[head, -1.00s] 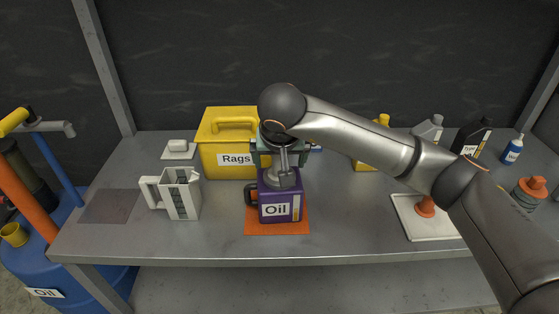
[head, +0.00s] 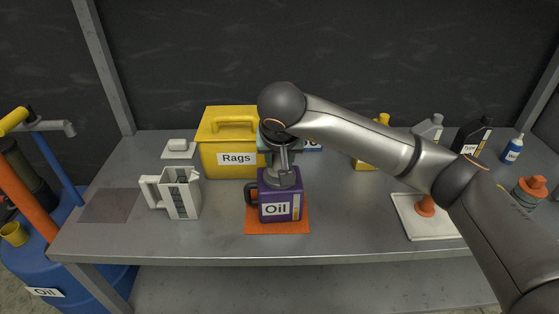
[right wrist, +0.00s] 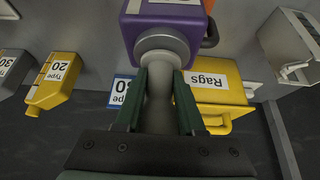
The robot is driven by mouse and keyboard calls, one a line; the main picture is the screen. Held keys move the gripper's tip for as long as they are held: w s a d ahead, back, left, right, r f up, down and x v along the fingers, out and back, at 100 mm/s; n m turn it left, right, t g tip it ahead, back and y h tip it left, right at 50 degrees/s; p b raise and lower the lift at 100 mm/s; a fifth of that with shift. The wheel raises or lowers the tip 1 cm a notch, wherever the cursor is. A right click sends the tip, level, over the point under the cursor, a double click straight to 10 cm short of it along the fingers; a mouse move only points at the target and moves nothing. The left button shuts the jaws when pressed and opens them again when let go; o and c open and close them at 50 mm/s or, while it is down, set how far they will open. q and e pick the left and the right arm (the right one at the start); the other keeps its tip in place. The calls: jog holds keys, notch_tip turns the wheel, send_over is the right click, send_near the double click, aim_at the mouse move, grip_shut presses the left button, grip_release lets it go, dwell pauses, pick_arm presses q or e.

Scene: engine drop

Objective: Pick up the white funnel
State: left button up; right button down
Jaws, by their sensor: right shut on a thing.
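The white funnel (head: 284,179) shows as pale grey on top of the purple oil jug (head: 281,205). Its wide end is down at the jug's top and its narrow stem points up. My right gripper (head: 281,150) is above the jug and shut on the stem. In the right wrist view, the dark green fingers of my right gripper (right wrist: 160,85) are on both sides of the funnel's stem (right wrist: 159,108), with the funnel's wide rim against the jug (right wrist: 170,26). The gripper and wrist hide part of the stem in the head view. My left gripper is not in view.
The jug stands on an orange mat (head: 277,228). A yellow rags box (head: 222,138) is close behind it, and a grey-white pitcher (head: 181,195) stands to the left. The bench front is clear.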

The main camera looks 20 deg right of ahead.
dwell(0.4)
jog(key=shift+r, duration=0.5)
notch_tip(320, 180, up, 3)
jog(key=shift+f+b, duration=0.15)
jog(key=shift+b, duration=0.35)
jog(key=s+a+r, duration=0.2)
jog(key=s+r, duration=0.2)
jog(key=s, duration=0.2)
jog(key=s+a+r+b, duration=0.1)
jog(key=s+a+r, duration=0.2)
jog(key=s+r, duration=0.2)
jog(key=shift+s+r, duration=0.2)
jog(key=shift+s, duration=0.9)
